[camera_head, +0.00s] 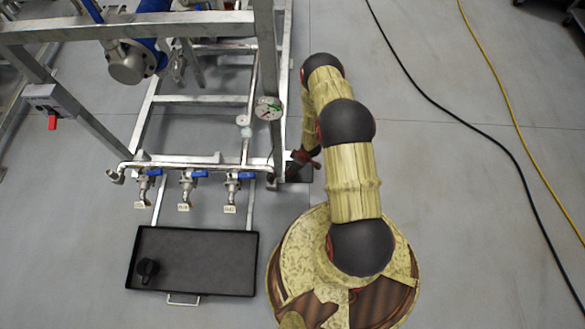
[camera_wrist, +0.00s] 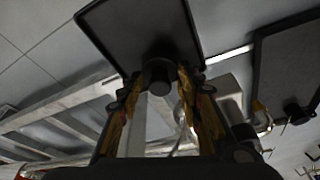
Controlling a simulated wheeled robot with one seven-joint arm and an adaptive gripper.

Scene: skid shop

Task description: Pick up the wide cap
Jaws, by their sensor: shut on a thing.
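In the head view my gripper (camera_head: 303,160) is mostly hidden by my arm, beside the frame's lower right corner. A dark part of the wide cap (camera_head: 304,174) shows just below it.
A black tray (camera_head: 215,283) lies on the floor, with a smaller black knobbed piece (camera_head: 147,270) in its left part. The metal frame (camera_head: 265,60) carries several blue-handled valves (camera_head: 187,182) above the tray. A black cable (camera_head: 450,115) and yellow hose (camera_head: 510,110) cross the floor at right.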

